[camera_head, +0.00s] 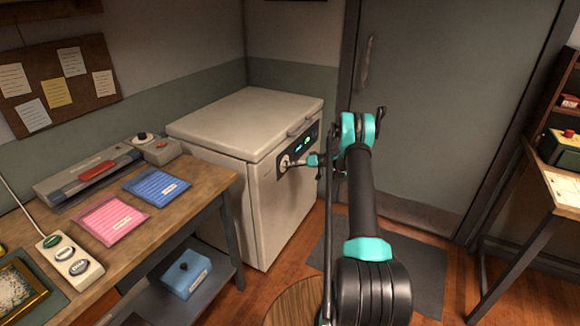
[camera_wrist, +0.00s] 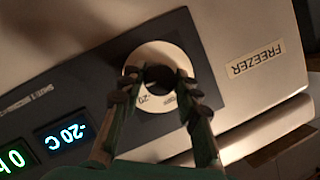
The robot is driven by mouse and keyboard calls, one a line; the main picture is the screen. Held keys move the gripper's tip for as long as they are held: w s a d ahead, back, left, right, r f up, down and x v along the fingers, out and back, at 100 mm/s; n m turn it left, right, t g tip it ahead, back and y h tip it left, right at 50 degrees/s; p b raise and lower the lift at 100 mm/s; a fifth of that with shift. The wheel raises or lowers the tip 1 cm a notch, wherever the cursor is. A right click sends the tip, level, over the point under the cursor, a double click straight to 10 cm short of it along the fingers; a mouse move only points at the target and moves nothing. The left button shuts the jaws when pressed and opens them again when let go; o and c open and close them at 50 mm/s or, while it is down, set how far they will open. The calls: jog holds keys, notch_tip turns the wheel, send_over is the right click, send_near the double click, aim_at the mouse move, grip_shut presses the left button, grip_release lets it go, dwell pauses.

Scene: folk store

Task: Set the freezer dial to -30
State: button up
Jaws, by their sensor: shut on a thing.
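The white chest freezer (camera_head: 280,180) stands in the corner with its lid shut. Its dark control panel (camera_head: 297,148) is on the front face and has lit readouts. In the wrist view the dial (camera_wrist: 151,58) is a pale disc with a dark knob in the middle, and "-20" shows on its rim. A blue display (camera_wrist: 66,133) reads "-20C". My gripper (camera_wrist: 159,88) is shut on the dial's knob, one finger on each side. In the head view my gripper (camera_head: 290,163) reaches the panel from the right. The fingers hide part of the dial.
A "FREEZER" label (camera_wrist: 256,58) is beside the panel, and a green display (camera_wrist: 14,160) is at the lower left. A wooden table (camera_head: 190,205) with a laminator and colored packets stands left of the freezer. A grey door (camera_head: 440,110) is behind my arm.

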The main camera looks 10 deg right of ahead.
jog(key=m+y, duration=0.1)
jog(key=m, duration=0.2)
jog(key=shift+d+m+g+y, duration=0.1)
jog(key=shift+m+g+y, duration=0.2)
jog(key=shift+g+y, duration=0.1)
dwell(0.5)
jog(key=o, duration=1.2)
jog(key=shift+c, duration=0.2)
jog(key=v, duration=1.2)
jog(key=shift+w, duration=0.1)
